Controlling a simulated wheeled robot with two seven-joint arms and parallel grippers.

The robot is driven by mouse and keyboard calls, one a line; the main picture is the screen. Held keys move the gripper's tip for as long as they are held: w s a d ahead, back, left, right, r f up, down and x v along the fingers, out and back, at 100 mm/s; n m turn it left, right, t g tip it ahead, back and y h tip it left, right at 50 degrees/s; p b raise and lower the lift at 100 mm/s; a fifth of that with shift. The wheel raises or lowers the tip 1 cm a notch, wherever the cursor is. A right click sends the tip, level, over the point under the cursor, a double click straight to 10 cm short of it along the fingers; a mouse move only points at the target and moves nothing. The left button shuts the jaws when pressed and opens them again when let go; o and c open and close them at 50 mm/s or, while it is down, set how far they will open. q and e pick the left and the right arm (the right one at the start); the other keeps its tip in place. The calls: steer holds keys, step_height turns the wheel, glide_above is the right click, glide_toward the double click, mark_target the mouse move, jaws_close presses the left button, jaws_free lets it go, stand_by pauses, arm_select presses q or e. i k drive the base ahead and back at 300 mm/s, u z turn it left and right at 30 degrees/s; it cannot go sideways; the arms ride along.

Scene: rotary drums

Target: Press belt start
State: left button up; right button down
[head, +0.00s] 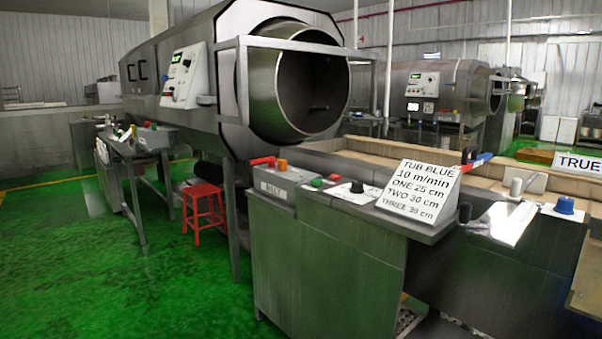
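A grey control box with a label that seems to read BELT (273,189) stands on the left end of the steel counter in the middle of the head view. An orange knob (282,166) sits on top of it. To its right on the panel are a green button (317,183), a red button (333,178) and a black dial (357,187) on a white plate. I cannot read which button is marked start. Neither of my grippers shows in this view.
A sign (418,190) reading TUB BLUE, 10 m/min stands right of the dial. A blue knob (565,205) is farther right. A large steel drum (298,82) rises behind the counter. A red stool (204,208) stands left. Green floor (160,290) is clear at front left.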

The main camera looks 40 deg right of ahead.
mark_target(317, 182)
steer(key=z, duration=0.6)
steer(key=i, duration=1.9)
steer(key=z, duration=0.7)
